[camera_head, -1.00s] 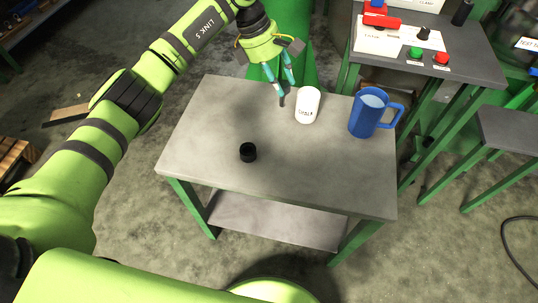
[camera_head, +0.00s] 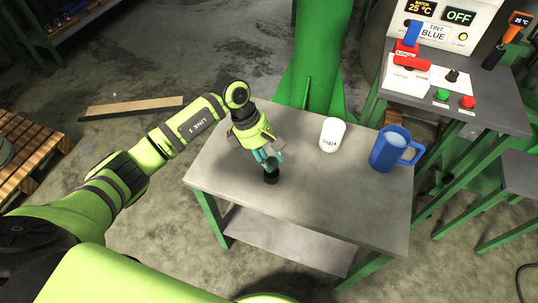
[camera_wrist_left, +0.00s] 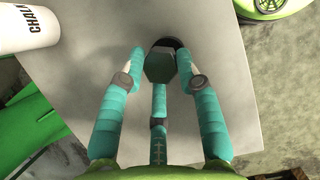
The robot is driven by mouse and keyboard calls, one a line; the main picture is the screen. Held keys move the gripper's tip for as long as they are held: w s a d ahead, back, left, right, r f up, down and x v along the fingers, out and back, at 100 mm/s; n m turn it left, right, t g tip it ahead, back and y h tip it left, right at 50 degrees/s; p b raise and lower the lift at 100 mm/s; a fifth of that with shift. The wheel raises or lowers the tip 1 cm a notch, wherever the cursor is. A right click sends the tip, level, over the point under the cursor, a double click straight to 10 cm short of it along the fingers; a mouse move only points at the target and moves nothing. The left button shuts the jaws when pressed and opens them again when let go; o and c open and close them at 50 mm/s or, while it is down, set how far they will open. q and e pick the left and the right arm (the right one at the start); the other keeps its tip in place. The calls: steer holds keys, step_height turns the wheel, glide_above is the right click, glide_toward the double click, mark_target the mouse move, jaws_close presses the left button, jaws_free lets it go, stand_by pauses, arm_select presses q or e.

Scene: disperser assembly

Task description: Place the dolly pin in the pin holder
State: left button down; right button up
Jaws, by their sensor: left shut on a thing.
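The dolly pin is a grey-green, faceted piece between my left gripper's teal fingers; in the left wrist view its blunt end (camera_wrist_left: 160,67) faces the camera. My left gripper (camera_head: 268,157) is shut on it, pointing down at the table. The pin holder (camera_head: 271,178), a small black round piece, stands on the table directly below the fingertips. In the left wrist view its dark rim (camera_wrist_left: 174,43) shows behind the pin. I cannot tell whether the pin's lower end is inside the holder or just above it. My right gripper is not in view.
The grey table (camera_head: 340,205) has free room in front and to the right. A white chalk cup (camera_head: 332,135) and a blue mug (camera_head: 389,150) stand toward its back right. A control stand (camera_head: 470,105) with buttons is beyond them, and a green post (camera_head: 318,60) rises behind the table.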

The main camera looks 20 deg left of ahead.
arm_select(q)
steer(key=shift+f, duration=0.4)
steer(key=shift+f, duration=0.1)
steer(key=c, duration=0.9)
jaws_free()
steer(key=shift+o, duration=0.2)
